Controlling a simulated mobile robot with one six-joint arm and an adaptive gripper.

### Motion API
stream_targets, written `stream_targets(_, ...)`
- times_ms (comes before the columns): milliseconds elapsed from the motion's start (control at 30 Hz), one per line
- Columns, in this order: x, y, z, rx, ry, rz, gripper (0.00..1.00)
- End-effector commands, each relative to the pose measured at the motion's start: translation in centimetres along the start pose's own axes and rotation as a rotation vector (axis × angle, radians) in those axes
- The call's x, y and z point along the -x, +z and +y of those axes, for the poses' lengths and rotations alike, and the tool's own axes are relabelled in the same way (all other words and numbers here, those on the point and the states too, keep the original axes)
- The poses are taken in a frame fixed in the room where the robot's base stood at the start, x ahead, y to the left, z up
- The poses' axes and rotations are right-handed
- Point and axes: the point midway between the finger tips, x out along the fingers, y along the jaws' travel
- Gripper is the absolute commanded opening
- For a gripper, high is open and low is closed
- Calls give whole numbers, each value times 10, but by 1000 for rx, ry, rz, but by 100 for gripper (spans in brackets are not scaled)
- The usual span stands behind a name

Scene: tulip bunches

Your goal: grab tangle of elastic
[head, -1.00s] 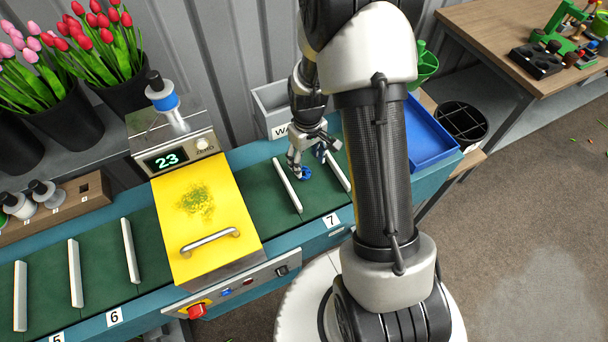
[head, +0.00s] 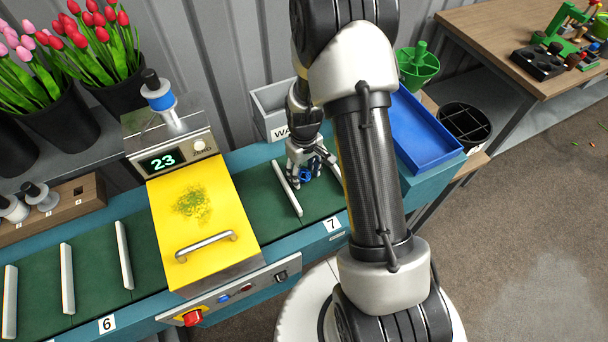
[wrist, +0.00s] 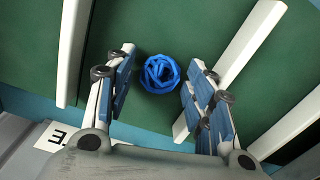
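The tangle of elastic is a small blue coil (wrist: 159,74) lying on the green belt. In the wrist view it sits just beyond and between the fingertips of my gripper (wrist: 157,82), with a gap on the left and a smaller gap on the right. My gripper is open, its blue-padded fingers spread. In the head view my gripper (head: 306,176) is low over the belt near label 7, and the blue tangle (head: 308,174) shows partly between the fingers. Whether the fingers touch it is not clear.
White slats (head: 287,188) divide the green belt; in the wrist view one slat (wrist: 230,65) runs close by the right finger. A grey bin (head: 272,108) stands behind. A yellow weighing cover (head: 203,230) is left, and a blue tray (head: 425,140) is right.

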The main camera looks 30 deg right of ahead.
Motion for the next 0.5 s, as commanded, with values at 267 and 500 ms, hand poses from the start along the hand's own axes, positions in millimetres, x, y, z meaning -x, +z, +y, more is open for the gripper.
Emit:
stream_targets(267, 0, 0, 0, 0, 0, 0, 28)
stream_targets(500, 0, 0, 0, 0, 0, 0, 16)
